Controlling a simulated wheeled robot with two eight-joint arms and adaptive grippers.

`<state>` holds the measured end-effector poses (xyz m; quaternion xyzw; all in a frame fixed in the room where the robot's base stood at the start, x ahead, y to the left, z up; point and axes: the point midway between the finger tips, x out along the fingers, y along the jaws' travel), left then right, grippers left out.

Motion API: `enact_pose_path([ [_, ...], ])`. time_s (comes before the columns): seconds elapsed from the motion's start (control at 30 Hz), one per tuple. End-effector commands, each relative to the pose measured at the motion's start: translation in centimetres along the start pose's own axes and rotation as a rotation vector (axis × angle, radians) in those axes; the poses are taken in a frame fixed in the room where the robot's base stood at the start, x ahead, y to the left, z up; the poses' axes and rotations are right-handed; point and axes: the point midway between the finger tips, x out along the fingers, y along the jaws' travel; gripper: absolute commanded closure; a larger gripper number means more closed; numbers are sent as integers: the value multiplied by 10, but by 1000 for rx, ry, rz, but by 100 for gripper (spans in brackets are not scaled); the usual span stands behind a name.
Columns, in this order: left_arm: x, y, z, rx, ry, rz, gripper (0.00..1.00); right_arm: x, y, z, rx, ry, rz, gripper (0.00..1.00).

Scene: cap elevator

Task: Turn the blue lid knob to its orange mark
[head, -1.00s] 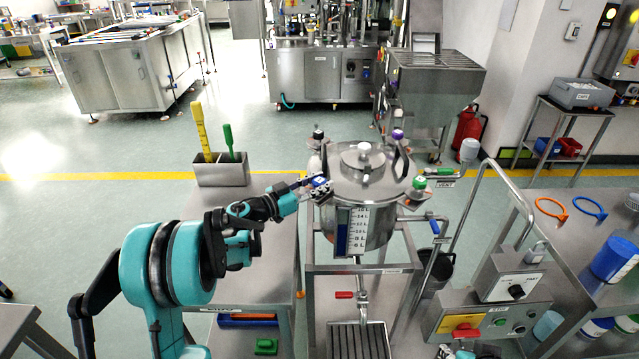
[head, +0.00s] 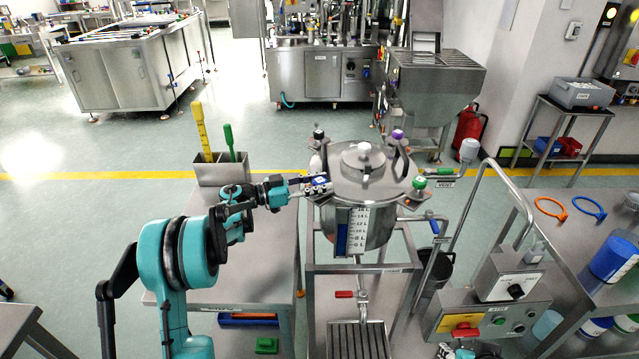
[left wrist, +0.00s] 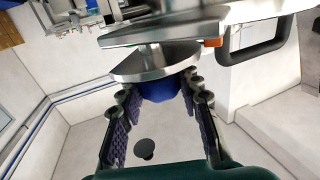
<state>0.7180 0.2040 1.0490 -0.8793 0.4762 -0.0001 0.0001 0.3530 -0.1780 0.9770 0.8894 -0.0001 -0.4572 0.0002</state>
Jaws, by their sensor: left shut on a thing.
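The blue lid knob (head: 320,179) sits at the left edge of the steel vessel's lid (head: 345,178). In the left wrist view the knob (left wrist: 160,88) is between my two dark padded fingers, under a round steel disc (left wrist: 155,62). My left gripper (head: 318,187) comes in level from the left and is shut on the knob. An orange mark (left wrist: 213,42) shows on the lid's edge, to the right of the knob in the wrist view. Part of my right gripper (head: 456,353) shows at the bottom edge; its fingers are unclear.
Black (head: 319,134), purple (head: 397,135) and green (head: 420,182) knobs stand around the lid. A steel holder (head: 222,173) with yellow and green tools is on the table to the left. A control box (head: 490,312) stands at the right.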

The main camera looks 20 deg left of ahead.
Motion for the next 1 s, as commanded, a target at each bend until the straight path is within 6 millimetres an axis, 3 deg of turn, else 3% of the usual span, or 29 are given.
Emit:
enact_pose_path([
  [0.1, 0, 0, -1, 0, 1, -1, 95, 0, 0, 0, 0, 0, 0, 60],
  [0.13, 0, 0, -1, 0, 1, -1, 61, 0, 0, 0, 0, 0, 0, 60],
  [0.2, 0, 0, -1, 0, 1, -1, 44, 0, 0, 0, 0, 0, 0, 60],
  [0.57, -4, 0, 0, 0, 1, -2, 44, 0, 0, 0, 0, 0, 0, 60],
  [0.67, -16, -1, 0, 0, 0, -5, 44, 0, 0, 0, 0, 0, 0, 60],
  [1.0, -88, -1, 0, 0, 1, -5, 44, 0, 0, 0, 0, 0, 0, 60],
])
